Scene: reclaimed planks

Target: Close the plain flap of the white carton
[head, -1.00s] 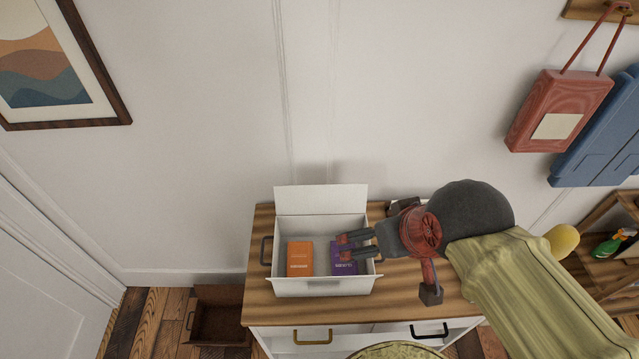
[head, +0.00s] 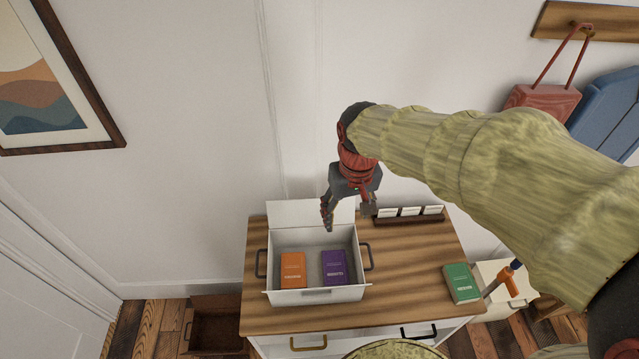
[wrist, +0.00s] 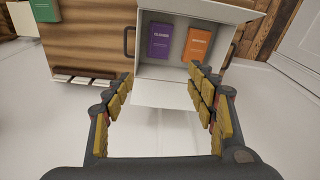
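The white carton (head: 318,295) stands on the wooden dresser top, with an orange book (head: 292,270) and a purple book (head: 334,267) inside. Its plain back flap (head: 296,213) stands up and open near the wall; the flap also shows in the wrist view (wrist: 165,95). A short front flap sticks out at the near edge. My gripper (head: 345,215) is above the carton's back right, at the flap's right part, which it partly hides. In the wrist view my gripper (wrist: 163,105) has its fingers wide apart with nothing between them, the flap beyond. I cannot tell whether it touches the flap.
A green book (head: 461,284) lies at the dresser's right. A dark rack with white cards (head: 408,216) stands right of the carton. Dark handles (head: 367,256) stick out from the carton's sides. The wall is close behind; the dresser top at right centre is clear.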

